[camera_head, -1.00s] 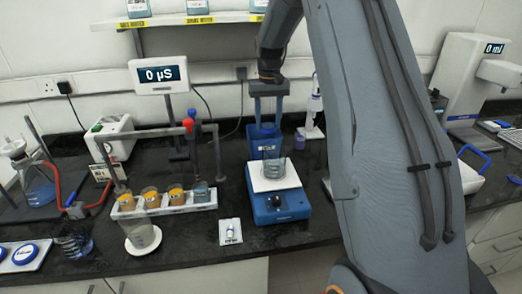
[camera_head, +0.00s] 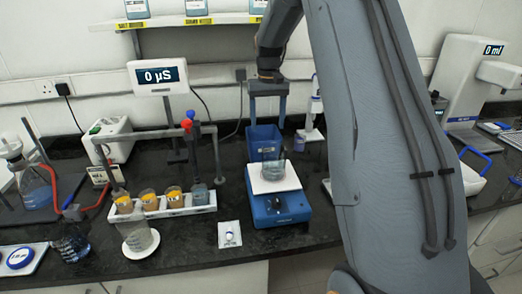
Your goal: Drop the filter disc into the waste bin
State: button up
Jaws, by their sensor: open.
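The waste bin (camera_head: 264,142) is a small blue open-topped container with a white label. It stands on the dark bench behind the blue balance. My gripper (camera_head: 267,121) points down above it, its fingers apart near the rim with nothing visible between them. I cannot make out the filter disc at the bin, and the bin's inside is hidden.
A beaker (camera_head: 273,170) stands on the blue balance (camera_head: 280,205) in front of the bin. A rack (camera_head: 165,209) of several cups is to the left. A bottle (camera_head: 314,131) stands close to the bin's right. My arm hides part of the right bench.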

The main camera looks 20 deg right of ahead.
notch_tip(320, 180, up, 6)
jog(key=b, duration=0.1)
jog(key=shift+r+b, duration=0.15)
jog(key=shift+b, duration=0.25)
